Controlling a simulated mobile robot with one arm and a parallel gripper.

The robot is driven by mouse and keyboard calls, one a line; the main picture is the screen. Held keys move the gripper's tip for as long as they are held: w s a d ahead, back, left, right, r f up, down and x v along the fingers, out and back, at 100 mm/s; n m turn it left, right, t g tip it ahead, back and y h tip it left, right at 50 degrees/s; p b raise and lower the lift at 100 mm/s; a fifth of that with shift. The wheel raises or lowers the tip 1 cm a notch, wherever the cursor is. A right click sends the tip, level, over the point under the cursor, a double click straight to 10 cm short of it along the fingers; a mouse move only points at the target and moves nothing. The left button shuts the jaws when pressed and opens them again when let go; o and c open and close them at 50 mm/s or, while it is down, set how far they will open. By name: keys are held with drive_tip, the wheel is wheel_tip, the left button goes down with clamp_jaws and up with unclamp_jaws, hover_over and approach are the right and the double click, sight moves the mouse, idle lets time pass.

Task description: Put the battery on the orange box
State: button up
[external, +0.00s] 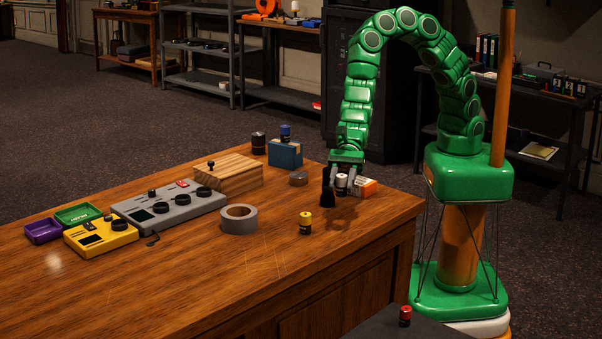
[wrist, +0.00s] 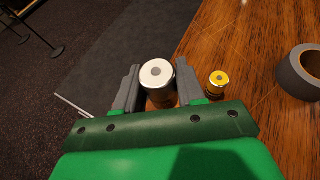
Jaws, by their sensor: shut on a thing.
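A white-topped battery (external: 341,184) is between the fingers of my gripper (external: 342,178) near the desk's right end. In the wrist view, its pale round end (wrist: 157,72) faces the camera, with a grey finger on each side. My gripper is shut on it. The box does not show in the wrist view.
A yellow battery (external: 305,224) and a grey tape roll (external: 239,219) stand on the desk (external: 200,290). Behind are a blue box (external: 285,154) with a blue battery on top, a dark battery (external: 258,144) and a wooden box (external: 228,178). The desk front is largely clear.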

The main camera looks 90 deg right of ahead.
drive_tip(key=w+d+r, duration=0.1)
drive_tip(key=d+r, duration=0.1)
drive_tip(key=d, duration=0.3)
drive_tip(key=n+g, duration=0.5)
drive_tip(key=g, duration=0.1)
hover_over(357, 179)
drive_tip(key=f, duration=0.1)
drive_tip(key=shift+a+f, duration=0.2)
drive_tip(key=shift+f, duration=3.35)
drive_tip(key=shift+f, duration=0.1)
drive_tip(key=o, duration=1.1)
drive_tip(key=shift+o, duration=0.2)
